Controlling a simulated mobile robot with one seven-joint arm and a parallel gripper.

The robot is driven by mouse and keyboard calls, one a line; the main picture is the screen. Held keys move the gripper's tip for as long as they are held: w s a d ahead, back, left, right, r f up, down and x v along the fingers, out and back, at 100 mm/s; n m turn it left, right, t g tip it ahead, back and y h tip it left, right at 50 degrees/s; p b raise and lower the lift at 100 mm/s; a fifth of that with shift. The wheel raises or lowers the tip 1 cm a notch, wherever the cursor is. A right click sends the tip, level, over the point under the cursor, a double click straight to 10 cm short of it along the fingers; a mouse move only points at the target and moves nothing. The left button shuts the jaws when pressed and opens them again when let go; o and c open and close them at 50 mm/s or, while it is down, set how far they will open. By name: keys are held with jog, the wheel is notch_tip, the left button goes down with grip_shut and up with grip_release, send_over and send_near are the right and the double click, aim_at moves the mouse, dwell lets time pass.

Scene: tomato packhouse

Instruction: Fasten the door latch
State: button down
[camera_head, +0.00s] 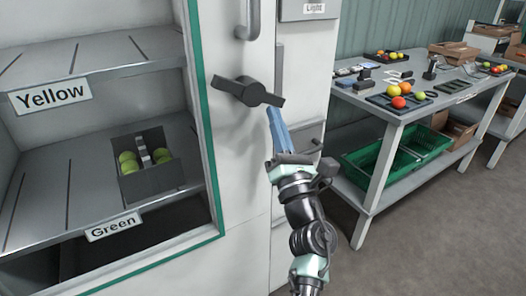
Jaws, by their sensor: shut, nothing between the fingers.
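The door latch (248,91) is a dark lever on a round hub, on the pale door panel right of the open shelves. It lies roughly level, tilted slightly down to the right. My gripper (270,110) has blue fingers, shut and empty. Its tips are just below the latch's right end, very close to it. I cannot tell whether they touch. A grey bar handle (252,18) is on the same door above the latch.
Left are shelves labelled Yellow (49,95) and Green (112,227), with a dark box (150,187) of green tomatoes. Right is a workbench (395,112) with trays and tools, a green crate (395,170) below. Grey floor is clear at lower right.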

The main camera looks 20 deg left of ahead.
jog(key=n+g+y+b, duration=0.1)
jog(key=n+b, duration=0.1)
jog(key=w+n+g+y+b, duration=0.1)
jog(key=n+b, duration=0.1)
jog(key=d+r+n+g+y+b, duration=0.1)
jog(key=n+y+b, duration=0.1)
jog(key=shift+w+n, duration=0.15)
jog(key=shift+n, duration=0.15)
jog(key=shift+w+d+r+b, duration=0.1)
jog(key=shift+w+r+b, duration=0.05)
jog(key=shift+r+b, duration=0.4)
jog(key=shift+r, duration=0.1)
jog(key=shift+f+b, duration=0.45)
jog(key=shift+f, duration=0.1)
jog(key=w+f+b+v, duration=0.1)
jog(key=v, duration=1.1)
jog(key=shift+f, duration=0.35)
